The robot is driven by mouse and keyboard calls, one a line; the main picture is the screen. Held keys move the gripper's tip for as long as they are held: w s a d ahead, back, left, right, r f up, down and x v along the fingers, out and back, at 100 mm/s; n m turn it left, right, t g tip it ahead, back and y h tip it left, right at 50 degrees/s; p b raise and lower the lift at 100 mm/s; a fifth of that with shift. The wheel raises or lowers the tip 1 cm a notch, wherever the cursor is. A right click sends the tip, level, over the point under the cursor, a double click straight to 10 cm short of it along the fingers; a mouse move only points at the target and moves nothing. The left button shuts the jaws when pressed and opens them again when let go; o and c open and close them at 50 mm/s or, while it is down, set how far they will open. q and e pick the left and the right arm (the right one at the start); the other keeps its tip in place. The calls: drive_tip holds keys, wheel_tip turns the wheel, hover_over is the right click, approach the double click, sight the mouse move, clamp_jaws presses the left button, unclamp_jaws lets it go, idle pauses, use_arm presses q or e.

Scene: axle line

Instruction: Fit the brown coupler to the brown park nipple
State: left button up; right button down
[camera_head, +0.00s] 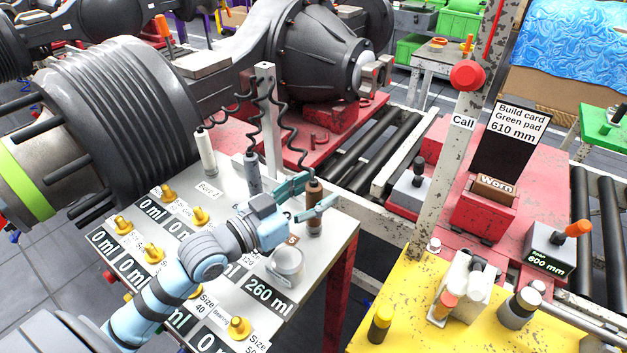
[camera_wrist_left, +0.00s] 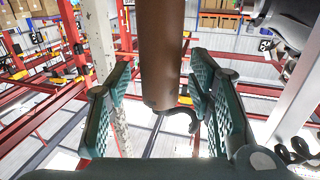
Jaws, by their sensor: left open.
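The brown coupler (camera_head: 314,215) stands upright near the right corner of the grey bench top, with a black coiled hose rising from it. In the left wrist view the brown coupler (camera_wrist_left: 161,60) is a smooth brown cylinder between my fingers, with gaps on both sides. My left gripper (camera_head: 304,200) is open with teal fingers around the upper part of the coupler; the open fingers also show in the left wrist view (camera_wrist_left: 162,100). I cannot make out the brown park nipple. My right gripper is not in view.
A grey coupler (camera_head: 253,175) and a white coupler (camera_head: 207,153) stand to the left on coiled hoses. A pale round container (camera_head: 286,263) sits close below my gripper. Several brass fittings and ml labels cover the bench (camera_head: 338,240). A white post (camera_head: 266,115) stands behind.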

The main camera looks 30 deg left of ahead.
use_arm(q)
wheel_tip(320, 180, up, 9)
drive_tip(key=shift+f, duration=0.1)
idle(0.5)
